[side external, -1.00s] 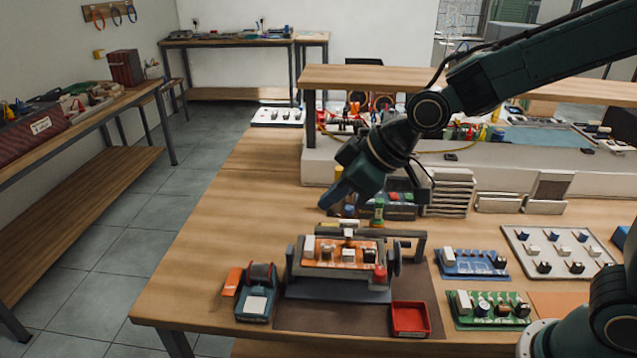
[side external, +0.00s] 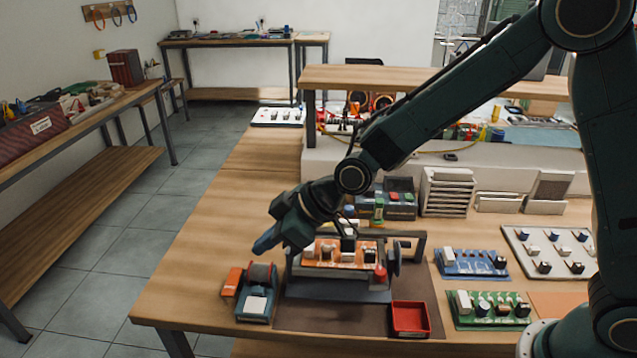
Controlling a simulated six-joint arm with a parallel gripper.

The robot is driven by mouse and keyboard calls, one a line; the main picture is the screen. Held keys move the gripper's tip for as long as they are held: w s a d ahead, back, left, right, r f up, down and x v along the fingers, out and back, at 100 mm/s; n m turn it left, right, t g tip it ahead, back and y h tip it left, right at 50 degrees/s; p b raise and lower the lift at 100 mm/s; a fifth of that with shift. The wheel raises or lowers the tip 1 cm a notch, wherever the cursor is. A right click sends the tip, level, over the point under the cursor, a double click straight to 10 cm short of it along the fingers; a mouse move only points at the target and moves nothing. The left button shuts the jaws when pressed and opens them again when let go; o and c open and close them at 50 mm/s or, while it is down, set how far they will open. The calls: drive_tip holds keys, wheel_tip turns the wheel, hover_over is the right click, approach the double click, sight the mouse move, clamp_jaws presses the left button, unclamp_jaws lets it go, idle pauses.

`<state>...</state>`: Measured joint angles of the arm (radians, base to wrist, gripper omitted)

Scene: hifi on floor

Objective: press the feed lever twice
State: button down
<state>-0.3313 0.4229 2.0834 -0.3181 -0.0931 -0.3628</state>
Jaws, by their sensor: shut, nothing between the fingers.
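A small blue feeder (side external: 254,302) with a dark reel on top and a white label stands at the front left of the bench. An orange tab (side external: 232,282), which looks like the feed lever, sticks out on its left side. My gripper (side external: 262,245) is shut and empty, its blue fingertips pointing down and left. In the picture the tips are just above the reel, apart from the orange tab; the exact height gap is hard to tell.
A grey fixture holding an orange circuit board (side external: 342,252) stands right of the feeder, partly behind my gripper. Blue (side external: 472,263) and green (side external: 490,308) boards lie further right. The bench left of the feeder is clear.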

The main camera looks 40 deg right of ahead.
drive_tip(key=shift+w+f, duration=0.1)
drive_tip(key=shift+f, duration=0.05)
hover_over(224, 291)
drive_tip(key=s+d, duration=0.2)
wheel_tip(224, 291, down, 7)
drive_tip(key=shift+r, duration=0.15)
wheel_tip(224, 291, down, 2)
drive_tip(key=shift+f, duration=1.05)
